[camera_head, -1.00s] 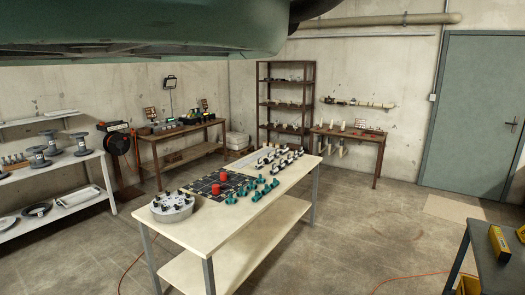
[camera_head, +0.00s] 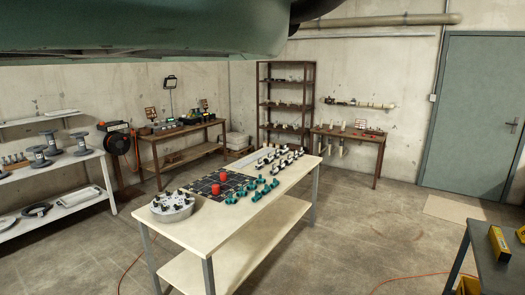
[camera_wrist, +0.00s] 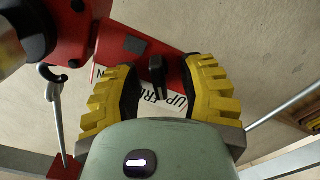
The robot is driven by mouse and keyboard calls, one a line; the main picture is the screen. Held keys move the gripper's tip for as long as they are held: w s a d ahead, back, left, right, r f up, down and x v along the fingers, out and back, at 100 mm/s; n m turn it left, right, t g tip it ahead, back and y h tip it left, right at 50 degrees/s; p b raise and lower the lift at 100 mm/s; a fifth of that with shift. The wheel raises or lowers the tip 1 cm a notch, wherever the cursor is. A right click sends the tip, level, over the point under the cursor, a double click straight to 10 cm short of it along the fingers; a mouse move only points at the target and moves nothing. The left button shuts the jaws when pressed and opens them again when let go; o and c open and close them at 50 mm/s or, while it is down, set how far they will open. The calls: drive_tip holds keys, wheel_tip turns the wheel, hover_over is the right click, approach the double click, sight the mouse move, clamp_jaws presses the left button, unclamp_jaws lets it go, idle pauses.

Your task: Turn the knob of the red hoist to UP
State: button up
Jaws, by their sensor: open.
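In the wrist view, the red hoist (camera_wrist: 122,42) fills the upper left and middle. Its dark knob (camera_wrist: 156,72) stands out from the red face. A white label (camera_wrist: 150,96) lies beside the knob, with "UP" and part of "FR" readable. The rest of the label is hidden by my gripper. My gripper (camera_wrist: 160,68) is open, with one yellow ridged finger on each side of the knob. There are gaps between the fingers and the knob. I cannot tell exactly which mark the knob points to. I cannot make out the hoist in the head view.
In the wrist view, a grey hook (camera_wrist: 52,82) hangs left of my gripper, and a grey rod (camera_wrist: 285,108) runs at the right. In the head view, a pale worktable (camera_head: 205,228) with fittings stands mid-room, and a grey door (camera_head: 472,110) is at the back right.

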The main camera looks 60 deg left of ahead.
drive_tip(key=shift+a, duration=0.15)
drive_tip(key=v, duration=0.7)
drive_tip(key=shift+a, duration=0.15)
idle(0.4)
